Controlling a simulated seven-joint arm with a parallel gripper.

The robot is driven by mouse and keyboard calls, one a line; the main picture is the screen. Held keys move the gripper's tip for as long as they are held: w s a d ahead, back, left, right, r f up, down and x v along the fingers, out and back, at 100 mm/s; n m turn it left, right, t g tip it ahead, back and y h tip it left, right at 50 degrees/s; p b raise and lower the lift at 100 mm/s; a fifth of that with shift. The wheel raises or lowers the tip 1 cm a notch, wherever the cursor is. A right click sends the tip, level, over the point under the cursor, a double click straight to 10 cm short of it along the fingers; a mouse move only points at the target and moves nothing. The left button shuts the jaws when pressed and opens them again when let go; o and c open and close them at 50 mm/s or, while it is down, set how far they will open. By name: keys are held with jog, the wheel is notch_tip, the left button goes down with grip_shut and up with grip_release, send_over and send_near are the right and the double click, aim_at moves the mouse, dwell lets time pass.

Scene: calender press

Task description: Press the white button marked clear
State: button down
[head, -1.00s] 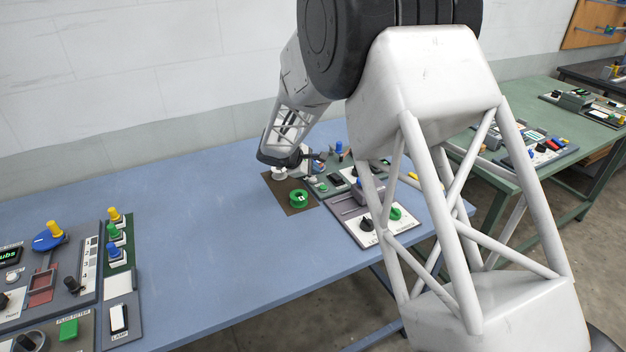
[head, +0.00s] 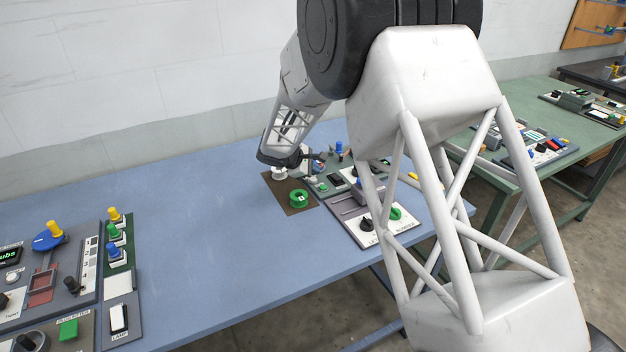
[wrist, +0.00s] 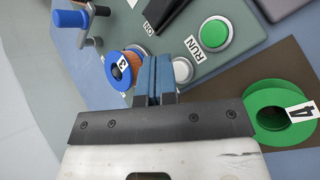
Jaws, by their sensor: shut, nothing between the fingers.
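A round white button (wrist: 183,70) shows in the wrist view on a grey-green panel (wrist: 235,65). It is partly hidden behind my gripper's fingers, and no "clear" label can be read. My gripper (wrist: 155,62) is shut and empty, its blue fingers close together. The fingertips appear just left of the white button; I cannot tell whether they touch the panel. A green button (wrist: 215,34) labelled RUN sits beyond the white one. In the head view my arm covers much of this panel.
A blue-flanged spool marked 3 (wrist: 120,74) is close left of the fingers. A green spool marked 4 (wrist: 272,112) lies on a brown mat (head: 301,209). A blue-handled crank (wrist: 70,18) stands at the upper left. The blue table (head: 200,230) is clear in its middle.

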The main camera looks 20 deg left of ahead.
aim_at(313, 180)
jog(key=shift+f, duration=0.8)
dwell(1.3)
jog(key=shift+r, duration=0.75)
jog(key=shift+r, duration=0.15)
jog(key=shift+r, duration=2.4)
